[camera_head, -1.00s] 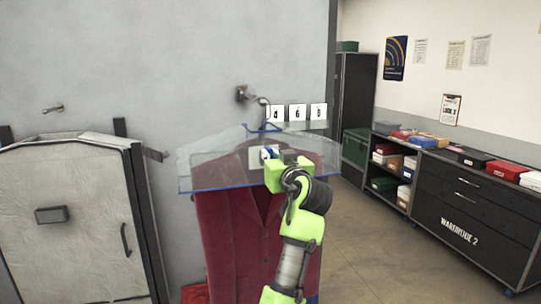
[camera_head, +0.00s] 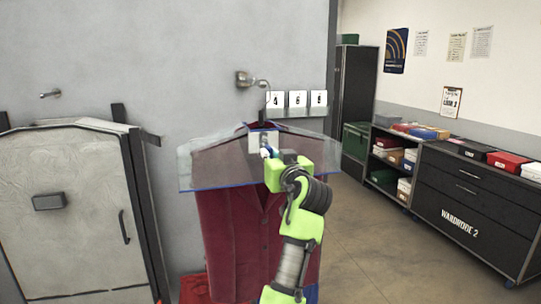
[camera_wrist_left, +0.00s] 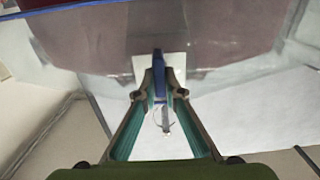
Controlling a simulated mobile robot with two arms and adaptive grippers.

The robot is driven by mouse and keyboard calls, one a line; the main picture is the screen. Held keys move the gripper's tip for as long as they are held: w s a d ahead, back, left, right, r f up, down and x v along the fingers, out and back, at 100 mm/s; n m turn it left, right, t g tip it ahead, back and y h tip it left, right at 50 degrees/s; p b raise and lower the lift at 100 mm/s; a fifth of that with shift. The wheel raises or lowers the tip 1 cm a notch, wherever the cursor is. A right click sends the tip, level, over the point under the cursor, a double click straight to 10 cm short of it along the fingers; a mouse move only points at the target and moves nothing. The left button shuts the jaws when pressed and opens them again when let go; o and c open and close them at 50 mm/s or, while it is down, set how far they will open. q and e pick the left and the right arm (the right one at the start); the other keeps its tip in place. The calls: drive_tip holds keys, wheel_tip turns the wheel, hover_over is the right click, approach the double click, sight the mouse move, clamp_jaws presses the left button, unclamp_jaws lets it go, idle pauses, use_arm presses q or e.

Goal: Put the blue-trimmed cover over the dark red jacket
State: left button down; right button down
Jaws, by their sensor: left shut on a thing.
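The dark red jacket (camera_head: 240,235) hangs upright on the wall hook (camera_head: 243,80). The clear cover with blue trim (camera_head: 215,187) lies over the jacket's shoulders, and its blue lower edge crosses the upper chest. My left gripper (camera_head: 268,152) is in front of the jacket's collar, shut on a blue part of the cover. In the left wrist view the fingers (camera_wrist_left: 158,88) close on this blue strip, with a white patch behind it. The jacket's lower right side is hidden behind my left arm. My right gripper is not in view.
A grey padded case (camera_head: 75,225) stands on the left. A small shelf with number cards (camera_head: 297,99) juts from the wall just right of the hook. A dark cabinet with drawers (camera_head: 475,205) stands at the right, with open floor before it.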

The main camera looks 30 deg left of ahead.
use_arm(q)
drive_tip(key=c, duration=2)
unclamp_jaws()
drive_tip(key=shift+c, duration=0.2)
drive_tip(key=shift+s+d, duration=0.1)
drive_tip(key=shift+d, duration=0.05)
